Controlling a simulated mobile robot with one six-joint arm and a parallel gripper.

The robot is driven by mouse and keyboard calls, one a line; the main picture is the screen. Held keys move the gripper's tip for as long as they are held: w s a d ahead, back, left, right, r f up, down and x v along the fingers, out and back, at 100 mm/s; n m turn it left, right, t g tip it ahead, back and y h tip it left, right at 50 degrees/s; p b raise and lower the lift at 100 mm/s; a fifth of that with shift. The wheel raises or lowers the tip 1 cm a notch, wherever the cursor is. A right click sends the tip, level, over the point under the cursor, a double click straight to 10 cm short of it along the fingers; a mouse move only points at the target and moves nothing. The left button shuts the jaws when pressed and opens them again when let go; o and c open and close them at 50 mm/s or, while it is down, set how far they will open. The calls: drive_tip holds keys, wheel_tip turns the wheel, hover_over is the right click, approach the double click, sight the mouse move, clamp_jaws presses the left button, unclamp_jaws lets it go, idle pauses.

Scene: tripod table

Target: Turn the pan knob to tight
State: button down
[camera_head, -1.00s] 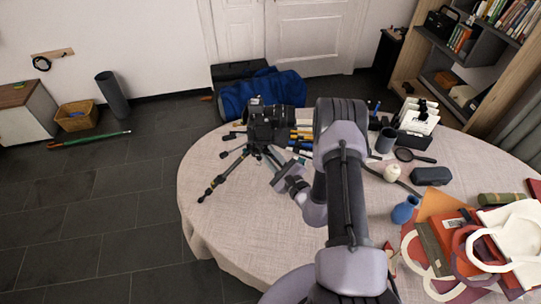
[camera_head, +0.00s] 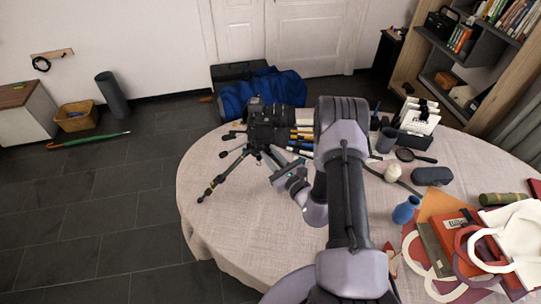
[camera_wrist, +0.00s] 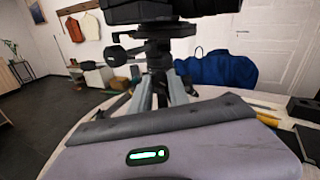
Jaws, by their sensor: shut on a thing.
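A black camera (camera_head: 268,115) stands on a small tripod (camera_head: 228,174) with spread legs on the round table. In the wrist view the dark tripod head (camera_wrist: 160,45) fills the upper middle, with the camera's underside (camera_wrist: 170,8) above it. Two dark knobbed handles (camera_wrist: 120,53) stick out to its left. My gripper (camera_head: 277,168) is at the tripod's near right side, just below the head, shut on the pan knob. The knob and my fingertips are hidden behind the gripper's body (camera_wrist: 190,150) in the wrist view, so the grip itself is not visible.
The table (camera_head: 235,225) is clear at front left. A blue vase (camera_head: 405,209), a glasses case (camera_head: 432,176), a magnifier (camera_head: 412,156) and a pile of papers and folders (camera_head: 455,240) lie to the right of my arm. Pens (camera_head: 302,135) lie behind my gripper.

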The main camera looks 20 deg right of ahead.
drive_tip(key=shift+m, duration=0.6)
drive_tip(key=c, duration=1.3)
unclamp_jaws()
drive_tip(key=shift+o, duration=0.2)
drive_tip(key=shift+s, duration=0.15)
drive_tip(key=s+d, duration=0.2)
drive_tip(key=s, duration=1.5)
drive_tip(key=shift+d+p, duration=0.3)
drive_tip(key=shift+p, duration=0.15)
